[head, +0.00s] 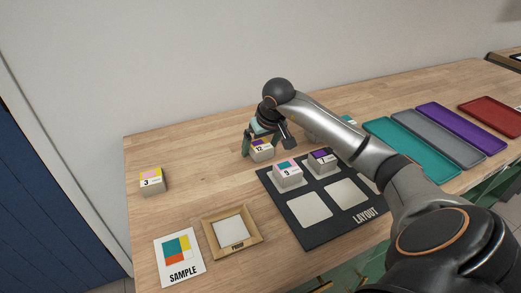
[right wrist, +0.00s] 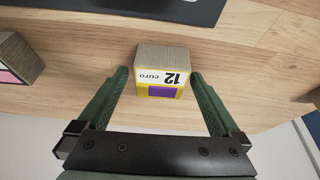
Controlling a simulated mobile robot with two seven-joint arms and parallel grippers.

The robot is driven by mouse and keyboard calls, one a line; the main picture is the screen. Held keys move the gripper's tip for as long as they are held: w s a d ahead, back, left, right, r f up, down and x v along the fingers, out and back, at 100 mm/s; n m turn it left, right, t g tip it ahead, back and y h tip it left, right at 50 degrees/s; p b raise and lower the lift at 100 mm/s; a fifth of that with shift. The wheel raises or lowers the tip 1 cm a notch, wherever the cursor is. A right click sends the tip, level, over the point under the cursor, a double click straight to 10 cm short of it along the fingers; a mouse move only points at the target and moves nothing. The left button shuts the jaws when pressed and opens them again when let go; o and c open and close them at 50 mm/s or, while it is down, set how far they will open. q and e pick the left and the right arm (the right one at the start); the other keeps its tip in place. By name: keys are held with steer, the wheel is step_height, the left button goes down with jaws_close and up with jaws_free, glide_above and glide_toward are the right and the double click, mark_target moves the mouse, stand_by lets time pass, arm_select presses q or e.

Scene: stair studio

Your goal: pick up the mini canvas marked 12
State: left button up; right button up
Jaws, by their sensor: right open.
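The mini canvas marked 12 (head: 261,151) is a small block with a purple and yellow face on the wooden table, behind the layout board. It also shows in the right wrist view (right wrist: 162,76), its number upside down. My right gripper (head: 264,143) is open, with its green fingers on either side of the canvas. In the right wrist view the open jaws (right wrist: 160,88) straddle the block, with a gap visible beside each finger. My left gripper is not in view.
The black layout board (head: 288,234) holds canvases 9 (head: 288,174) and another (head: 323,160). Canvas 3 (head: 152,180) stands at left. A proof frame (head: 252,247), sample card (head: 180,257), and teal (head: 405,150), grey (head: 440,139), purple (head: 462,127) and red (head: 495,116) trays lie around.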

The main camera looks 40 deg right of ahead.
steer(key=c, duration=1.3)
steer(key=shift+c, duration=0.3)
steer(key=shift+r, duration=0.15)
